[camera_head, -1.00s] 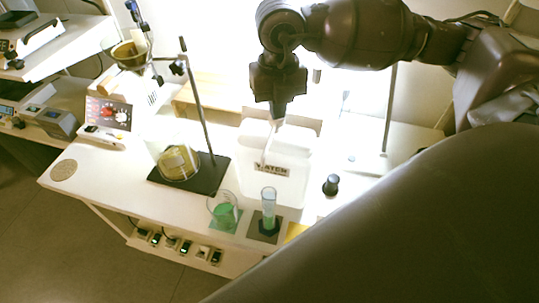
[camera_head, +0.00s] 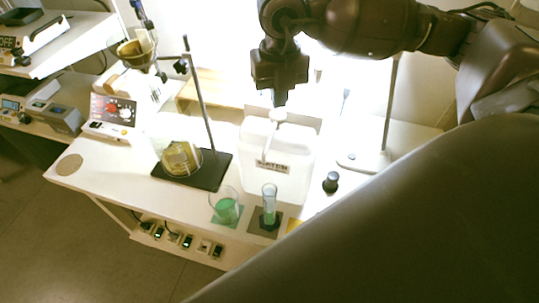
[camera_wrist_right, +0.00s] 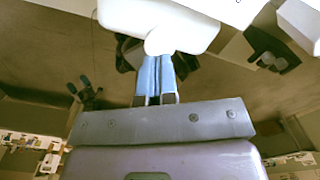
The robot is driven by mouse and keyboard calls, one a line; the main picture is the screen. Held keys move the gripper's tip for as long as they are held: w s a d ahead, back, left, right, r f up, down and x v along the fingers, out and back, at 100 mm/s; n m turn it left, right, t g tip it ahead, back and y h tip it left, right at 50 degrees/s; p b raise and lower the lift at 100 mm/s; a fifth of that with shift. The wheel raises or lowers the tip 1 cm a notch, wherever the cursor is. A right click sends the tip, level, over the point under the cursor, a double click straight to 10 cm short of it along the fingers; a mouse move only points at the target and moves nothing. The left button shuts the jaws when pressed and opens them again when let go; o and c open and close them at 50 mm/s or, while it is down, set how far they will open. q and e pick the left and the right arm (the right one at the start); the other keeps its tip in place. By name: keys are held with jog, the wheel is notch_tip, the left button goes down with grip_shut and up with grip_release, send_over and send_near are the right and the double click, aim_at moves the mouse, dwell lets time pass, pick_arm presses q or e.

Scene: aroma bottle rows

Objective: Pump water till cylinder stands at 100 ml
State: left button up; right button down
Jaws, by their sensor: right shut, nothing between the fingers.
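The white water jug (camera_head: 297,178) stands on the bench with a pump on top; its pump head (camera_head: 279,115) and spout (camera_head: 266,153) face the front. The graduated cylinder (camera_head: 269,200) stands upright on a dark mat in front of the jug, with greenish liquid low inside; its scale is too small to read. My right gripper (camera_head: 280,103) is shut and empty, pointing down just above the pump head. In the right wrist view its blue fingers (camera_wrist_right: 155,62) end at the white pump head (camera_wrist_right: 166,38); I cannot tell whether they touch. My left gripper is not in view.
A beaker of green liquid (camera_head: 226,209) stands left of the cylinder. A flask (camera_head: 181,158) sits on a black stand base with a rod (camera_head: 199,95). A small black knob-like object (camera_head: 331,182) stands right of the jug. My right arm hides the right front of the bench.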

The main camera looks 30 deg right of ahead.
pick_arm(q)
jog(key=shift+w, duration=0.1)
pick_arm(e)
jog(key=shift+r+p, duration=0.65)
jog(key=shift+r, duration=0.55)
pick_arm(q)
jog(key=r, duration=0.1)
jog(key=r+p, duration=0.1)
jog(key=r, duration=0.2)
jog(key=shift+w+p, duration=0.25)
jog(key=shift+p, duration=0.15)
pick_arm(e)
notch_tip(320, 180, up, 4)
jog(key=shift+f, duration=0.15)
